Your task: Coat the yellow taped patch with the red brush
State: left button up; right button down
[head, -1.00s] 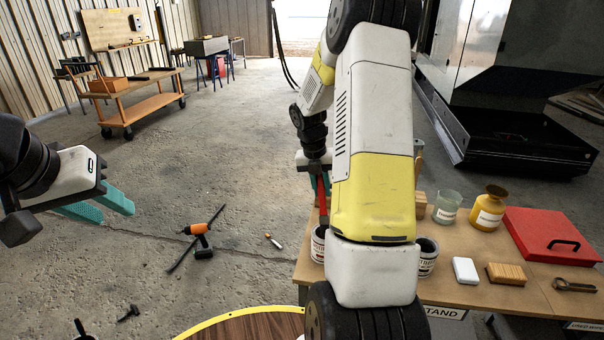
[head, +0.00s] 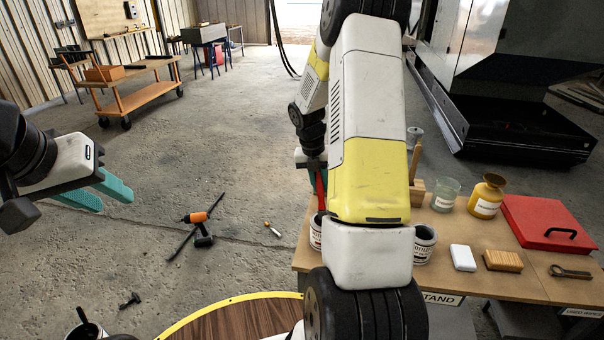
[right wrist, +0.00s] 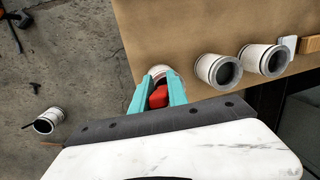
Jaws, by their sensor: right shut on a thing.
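The red brush (head: 321,190) is upright in my right gripper, which is mostly hidden behind my right arm in the head view. In the right wrist view the red brush (right wrist: 158,97) sits between the teal fingers of my right gripper (right wrist: 157,84), shut on it. My left gripper (head: 112,200) is open and empty over the floor.
The table (head: 440,275) holds another pot (head: 425,243), a glass jar (head: 446,196), a yellow bottle (head: 487,196), a red case (head: 545,222), a white block (head: 463,258) and a wooden block (head: 503,260). An orange-and-black tool (head: 199,230) lies on the floor.

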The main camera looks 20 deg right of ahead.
jog(key=shift+f, duration=0.6)
dwell(1.3)
jog(key=shift+r, duration=3.6)
